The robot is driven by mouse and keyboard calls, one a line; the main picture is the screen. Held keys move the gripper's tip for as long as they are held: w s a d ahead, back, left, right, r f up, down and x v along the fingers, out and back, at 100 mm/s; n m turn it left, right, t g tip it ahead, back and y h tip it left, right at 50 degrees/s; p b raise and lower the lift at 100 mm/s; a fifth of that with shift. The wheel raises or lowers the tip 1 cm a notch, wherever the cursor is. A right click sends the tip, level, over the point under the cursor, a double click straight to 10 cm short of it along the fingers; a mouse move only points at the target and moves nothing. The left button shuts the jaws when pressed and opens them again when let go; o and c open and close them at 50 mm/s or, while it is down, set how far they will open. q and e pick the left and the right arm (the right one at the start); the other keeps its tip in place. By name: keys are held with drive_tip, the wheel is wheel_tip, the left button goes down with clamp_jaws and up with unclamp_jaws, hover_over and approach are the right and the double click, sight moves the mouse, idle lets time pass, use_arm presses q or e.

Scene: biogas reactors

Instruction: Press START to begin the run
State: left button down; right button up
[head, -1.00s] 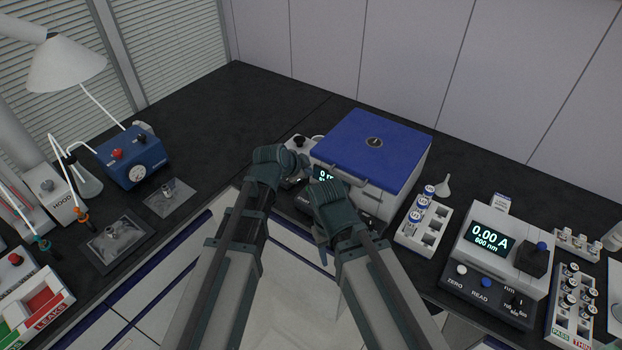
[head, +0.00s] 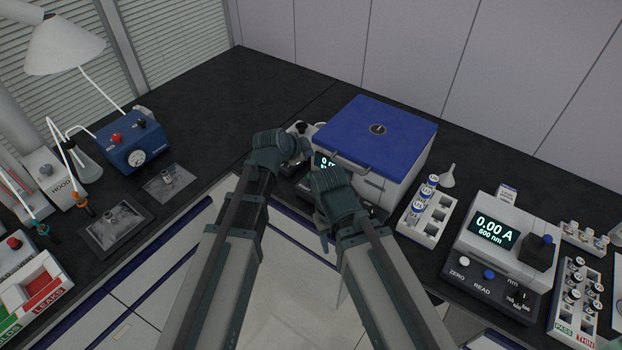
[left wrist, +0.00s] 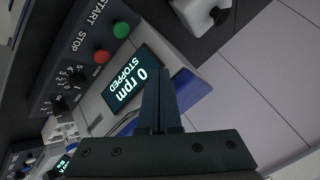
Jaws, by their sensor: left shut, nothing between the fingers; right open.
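The centrifuge has a blue lid (head: 372,132), closed, and stands at the back middle in the head view. In the left wrist view its panel shows a green button (left wrist: 121,29) beside the START label and a red button (left wrist: 102,56) beside the STOP label. Its display (left wrist: 135,78) reads 0 rpm, STOPPED. My left gripper (left wrist: 160,78) is shut and empty, in front of the display and apart from the green button in the picture. In the head view my left gripper (head: 302,152) is by the front left of the centrifuge. My right gripper (head: 320,222) is open, lower, before its front.
Dark knobs (left wrist: 62,105) sit on the same panel. A vial rack (head: 425,218) and a photometer (head: 505,240) reading 0.00 A stand to the right. A blue pump box (head: 133,145) stands at the left. The back left counter (head: 215,110) is clear.

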sight(311, 174)
use_arm(q)
wheel_tip(311, 174, down, 7)
drive_tip(key=b, duration=0.6)
drive_tip(key=shift+f, duration=0.15)
idle(1.6)
drive_tip(key=shift+f+b, duration=0.3)
drive_tip(key=shift+b, duration=0.25)
drive_tip(key=shift+f+b, duration=0.9)
idle(0.7)
drive_tip(key=shift+r, duration=0.1)
drive_tip(key=shift+r+p, duration=1.25)
drive_tip(key=shift+p, duration=0.1)
wheel_tip(311, 174, up, 5)
drive_tip(key=p, duration=0.5)
drive_tip(key=shift+r, duration=0.1)
